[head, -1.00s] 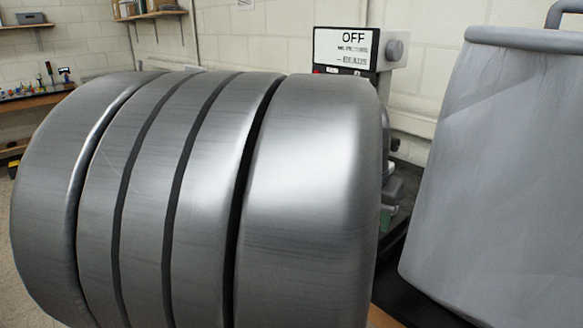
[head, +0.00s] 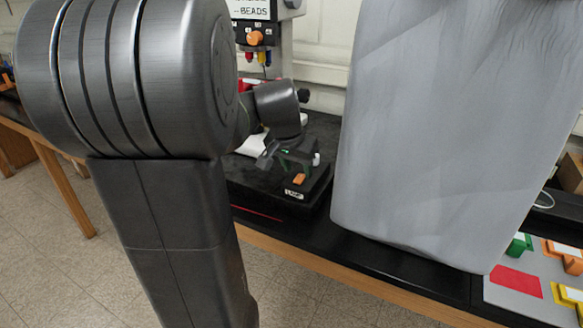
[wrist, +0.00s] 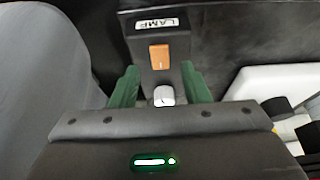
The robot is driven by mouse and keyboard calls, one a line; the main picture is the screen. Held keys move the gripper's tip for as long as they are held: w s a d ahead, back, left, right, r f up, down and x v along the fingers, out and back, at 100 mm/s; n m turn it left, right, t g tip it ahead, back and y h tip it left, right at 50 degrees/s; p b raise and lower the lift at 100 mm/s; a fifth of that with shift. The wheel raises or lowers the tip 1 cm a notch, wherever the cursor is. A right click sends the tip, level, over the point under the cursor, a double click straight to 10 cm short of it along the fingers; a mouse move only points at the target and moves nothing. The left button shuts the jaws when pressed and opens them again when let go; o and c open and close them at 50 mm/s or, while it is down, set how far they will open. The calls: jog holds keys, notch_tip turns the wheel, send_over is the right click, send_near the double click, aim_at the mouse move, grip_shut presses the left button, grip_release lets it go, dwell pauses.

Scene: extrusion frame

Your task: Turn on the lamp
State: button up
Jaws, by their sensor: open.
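A small black box with a white LAMP label (wrist: 158,22) carries an orange rocker switch (wrist: 159,57) and a white knob (wrist: 163,95). The label (head: 295,193) and orange switch (head: 299,180) also show in the head view, on the black bench. My gripper (wrist: 160,86) has two green fingers, spread apart and empty. In the wrist view they flank the box, with the white knob between them and the orange switch just beyond. In the head view, my gripper (head: 298,158) is close behind the switch. Contact cannot be told. No lamp bulb shows.
A large grey container (head: 440,130) stands close on the right of the box. A machine with a BEADS sign (head: 250,10) and orange knob (head: 255,38) stands behind. A white object (wrist: 270,82) lies right of my gripper. Coloured blocks sit at lower right.

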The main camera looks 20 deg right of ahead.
aim_at(300, 179)
jog(key=shift+x, duration=1.25)
